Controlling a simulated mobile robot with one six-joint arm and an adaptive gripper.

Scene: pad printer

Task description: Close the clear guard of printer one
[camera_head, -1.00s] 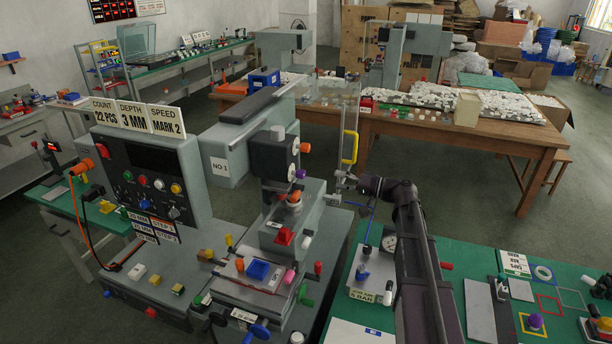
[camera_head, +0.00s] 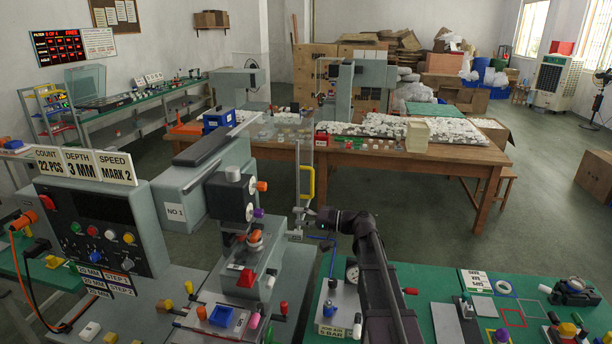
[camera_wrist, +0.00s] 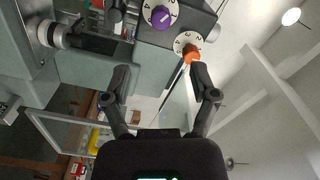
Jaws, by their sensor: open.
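Printer one (camera_head: 175,211) is the grey machine marked NO 1, left of centre in the head view. Its clear guard (camera_head: 307,160) stands swung out at the right of the print head, with an upright yellow handle (camera_head: 312,183). My gripper (camera_head: 305,213) is open and empty, just below the handle and close to the guard's lower part; contact cannot be told. In the wrist view my gripper (camera_wrist: 160,72) has its two fingers spread. The guard's pale frame (camera_wrist: 45,122) and yellow handle (camera_wrist: 93,140) show at lower left, beyond the left finger.
The print head's purple knob (camera_wrist: 161,16) and orange knob (camera_wrist: 191,53) are close ahead of my fingers in the wrist view. A green bench (camera_head: 410,280) with a gauge block and tools lies at lower right. A wooden table (camera_head: 420,163) stands behind.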

